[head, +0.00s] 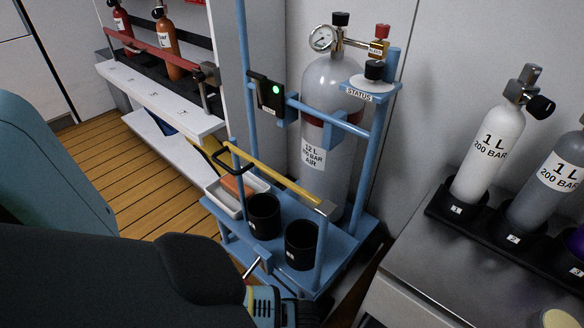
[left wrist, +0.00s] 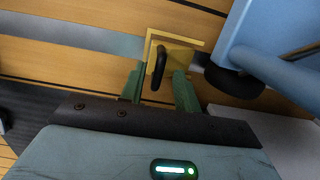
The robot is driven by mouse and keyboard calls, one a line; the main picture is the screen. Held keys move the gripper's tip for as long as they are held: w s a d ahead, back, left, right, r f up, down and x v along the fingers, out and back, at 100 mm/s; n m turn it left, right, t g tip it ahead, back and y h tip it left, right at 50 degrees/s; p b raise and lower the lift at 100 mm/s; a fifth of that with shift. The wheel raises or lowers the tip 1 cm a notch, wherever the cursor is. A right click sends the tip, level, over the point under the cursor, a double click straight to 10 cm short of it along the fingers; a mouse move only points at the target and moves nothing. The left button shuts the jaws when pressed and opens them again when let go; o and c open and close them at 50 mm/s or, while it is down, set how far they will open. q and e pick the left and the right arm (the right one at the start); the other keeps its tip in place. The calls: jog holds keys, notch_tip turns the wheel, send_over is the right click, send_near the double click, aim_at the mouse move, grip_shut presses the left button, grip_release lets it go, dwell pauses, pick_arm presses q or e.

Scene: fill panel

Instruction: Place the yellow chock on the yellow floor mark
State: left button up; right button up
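In the left wrist view, the yellow chock (left wrist: 180,57) with its black loop handle (left wrist: 160,62) appears within the yellow square floor mark (left wrist: 203,44). Whether it rests fully on the floor is hard to tell. My left gripper (left wrist: 159,82) has its green fingers spread on either side of the handle, with a gap visible on both sides. In the head view my left arm fills the lower left and its fingertips are hidden.
A blue cylinder stand (head: 352,250) holds a large grey cylinder (head: 335,85) and black cups. A black caster (left wrist: 236,82) is close right of the mark. A white shelf (head: 165,95) is behind. A bench with small cylinders (head: 488,150) is at right. Wooden floor (head: 110,170) is open at left.

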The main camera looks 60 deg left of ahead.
pick_arm(q)
jog(key=shift+d+r+p, duration=0.2)
jog(key=shift+r+p, duration=0.7)
jog(key=shift+r, duration=1.05)
